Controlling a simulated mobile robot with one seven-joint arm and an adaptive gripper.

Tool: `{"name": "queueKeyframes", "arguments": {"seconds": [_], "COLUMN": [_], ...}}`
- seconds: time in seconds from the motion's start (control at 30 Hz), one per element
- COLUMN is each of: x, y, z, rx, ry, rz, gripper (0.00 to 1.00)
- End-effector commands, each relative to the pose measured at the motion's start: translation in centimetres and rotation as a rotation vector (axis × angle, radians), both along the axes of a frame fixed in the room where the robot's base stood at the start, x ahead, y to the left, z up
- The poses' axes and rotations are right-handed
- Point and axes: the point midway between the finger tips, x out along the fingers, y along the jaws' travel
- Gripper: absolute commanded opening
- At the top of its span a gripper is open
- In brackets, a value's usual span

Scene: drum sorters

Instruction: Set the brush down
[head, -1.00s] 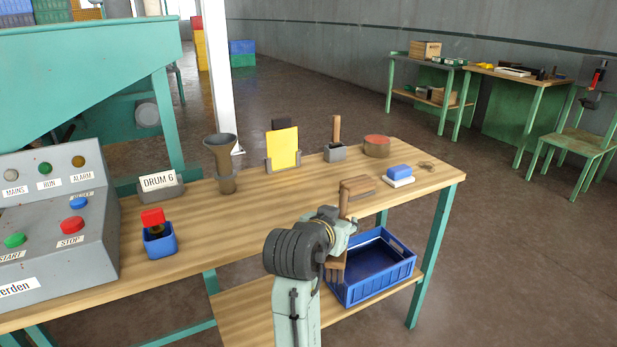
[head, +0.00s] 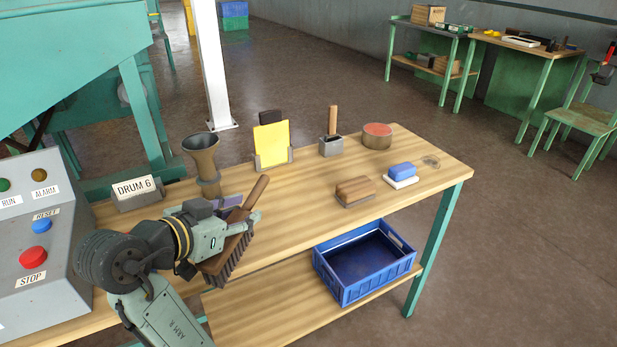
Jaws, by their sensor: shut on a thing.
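My gripper (head: 238,216) is shut on the brush and holds it over the front part of the workbench, left of the middle. The brush has a brown wooden handle (head: 257,190) pointing up and to the right. Its dark bristles (head: 232,258) hang down at the bench's front edge. The brush is tilted, and my gripper hides part of its body. I cannot tell whether the bristles touch the bench (head: 300,215).
A wooden block (head: 354,191), blue block (head: 402,171) and round tin (head: 377,136) stand to the right. A blue crate (head: 365,262) sits on the lower shelf.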

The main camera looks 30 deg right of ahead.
Motion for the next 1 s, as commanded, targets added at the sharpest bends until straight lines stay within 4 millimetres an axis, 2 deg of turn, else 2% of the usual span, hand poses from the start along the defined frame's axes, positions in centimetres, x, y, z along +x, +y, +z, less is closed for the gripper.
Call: {"name": "queueKeyframes", "arguments": {"seconds": [0.13, 0.27, 0.7, 0.83, 1.0], "x": [0.1, 0.9, 6.3, 7.2, 7.5], "y": [-0.3, -2.2, -12.0, -13.5, -14.0], "z": [0.0, -0.3, -1.0, -1.3, -2.2], "rx": [-0.001, -0.002, 0.0, -0.001, 0.0], "ry": [-0.002, -0.002, 0.002, 0.0, 0.003], "rz": [-0.003, -0.008, -0.006, -0.003, -0.001], "gripper": [0.04, 0.04, 0.04, 0.04, 0.04]}}
